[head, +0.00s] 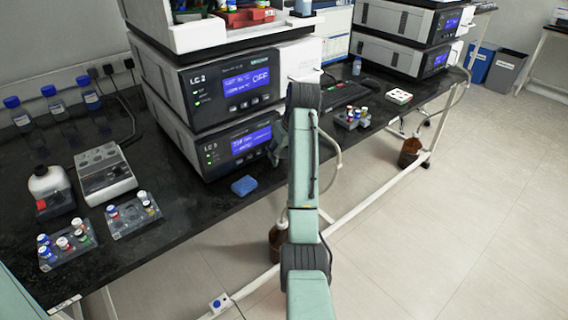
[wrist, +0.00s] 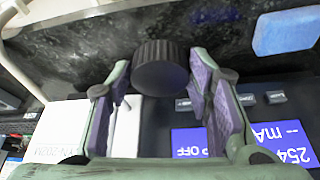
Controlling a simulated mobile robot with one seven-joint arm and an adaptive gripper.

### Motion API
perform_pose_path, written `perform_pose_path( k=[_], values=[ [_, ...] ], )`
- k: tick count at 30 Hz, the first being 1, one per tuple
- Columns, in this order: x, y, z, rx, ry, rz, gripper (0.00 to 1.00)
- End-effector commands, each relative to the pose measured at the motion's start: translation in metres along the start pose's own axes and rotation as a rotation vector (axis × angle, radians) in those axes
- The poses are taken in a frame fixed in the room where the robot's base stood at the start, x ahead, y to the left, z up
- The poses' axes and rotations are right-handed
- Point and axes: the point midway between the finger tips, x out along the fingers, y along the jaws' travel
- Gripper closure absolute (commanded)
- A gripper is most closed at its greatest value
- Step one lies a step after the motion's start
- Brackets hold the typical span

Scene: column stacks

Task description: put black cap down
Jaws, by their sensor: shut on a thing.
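The black cap (wrist: 160,66) is a ridged, round, dark cap between the two fingers of my gripper (wrist: 160,78) in the wrist view. My gripper is shut on it, with purple pads on either side. The black bench top shows behind the cap, and I cannot tell how high the cap is above it. In the head view my gripper (head: 279,148) is mostly hidden by my arm, in front of the LC stack. The cap cannot be made out there.
A blue sponge (head: 244,186) lies near the bench's front edge and also shows in the wrist view (wrist: 286,32). The LC stack (head: 222,85) stands close behind my gripper. Vial racks (head: 134,215) and blue-capped bottles stand left. Bare bench (head: 190,205) lies left of the sponge.

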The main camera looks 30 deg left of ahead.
Motion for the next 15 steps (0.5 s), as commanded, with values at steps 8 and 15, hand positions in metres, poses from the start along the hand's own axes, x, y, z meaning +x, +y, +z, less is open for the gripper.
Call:
perform_pose_path(
  k=[8,15],
  values=[
    [0.023,0.0,0.008,0.001,-0.003,-0.003,0.66],
    [0.033,0.001,0.012,0.0,0.002,0.0,0.66]
  ],
)
